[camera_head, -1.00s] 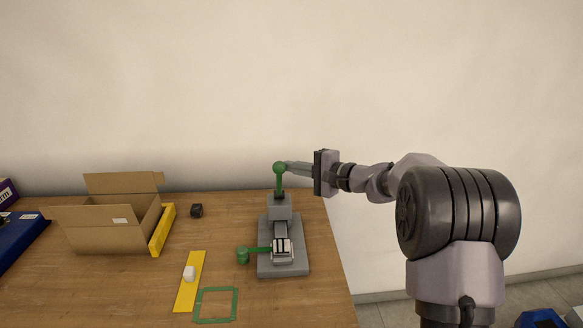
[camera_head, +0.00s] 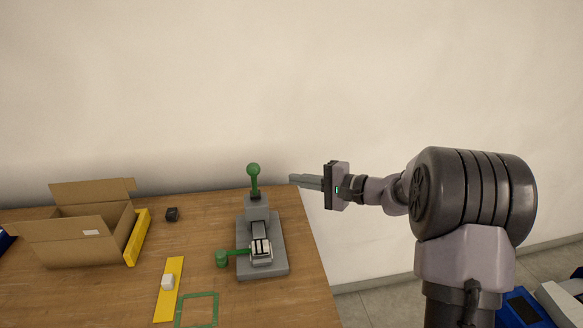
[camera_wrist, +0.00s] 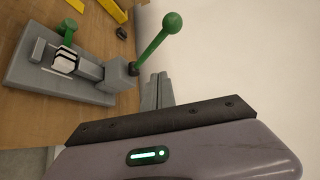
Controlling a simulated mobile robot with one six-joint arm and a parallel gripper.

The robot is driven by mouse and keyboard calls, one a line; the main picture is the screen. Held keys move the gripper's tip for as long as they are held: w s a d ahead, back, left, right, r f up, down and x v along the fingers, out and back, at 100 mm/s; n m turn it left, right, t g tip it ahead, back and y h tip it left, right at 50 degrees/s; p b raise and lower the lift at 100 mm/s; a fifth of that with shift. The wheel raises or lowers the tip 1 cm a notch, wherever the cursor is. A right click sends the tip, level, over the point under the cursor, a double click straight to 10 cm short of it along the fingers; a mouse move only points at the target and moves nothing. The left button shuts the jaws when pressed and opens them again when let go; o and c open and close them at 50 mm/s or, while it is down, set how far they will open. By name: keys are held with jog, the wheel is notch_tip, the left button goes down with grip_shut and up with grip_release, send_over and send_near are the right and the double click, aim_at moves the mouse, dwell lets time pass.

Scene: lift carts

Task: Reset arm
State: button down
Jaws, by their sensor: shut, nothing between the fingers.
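My gripper (camera_head: 292,180) is shut and empty in the head view. It points left, in the air to the right of the grey fixture (camera_head: 282,262), apart from it. The fixture has an upright lever with a green ball knob (camera_head: 253,169) and a second green handle (camera_head: 222,258) lying to the left. A white block with dark stripes sits in the fixture. In the wrist view, the shut fingers (camera_wrist: 157,82) show beside the green lever (camera_wrist: 152,45), with a gap from it.
An open cardboard box (camera_head: 70,243) with a yellow bar (camera_head: 137,238) stands at the left. A small black block (camera_head: 172,214), a yellow strip (camera_head: 165,305) with a white piece (camera_head: 168,282) and a green frame (camera_head: 215,310) lie on the table. Bare wall is behind.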

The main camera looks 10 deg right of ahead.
jog(key=s+a+r+n+g+h, duration=0.1)
jog(key=s+a+r+n+g, duration=0.25)
jog(key=s+a, duration=0.6)
jog(key=s+a+n+g+h, duration=0.1)
jog(key=s+n+g+h, duration=0.2)
jog(key=s, duration=1.5)
jog(key=s+d+f+t+h, duration=0.1)
jog(key=s+d+f+h, duration=0.2)
jog(key=s, duration=0.7)
jog(key=d+h, duration=0.2)
jog(key=shift+s+h, duration=0.25)
jog(key=shift+h, duration=0.15)
jog(key=shift+f+t, duration=0.1)
jog(key=shift+t, duration=0.15)
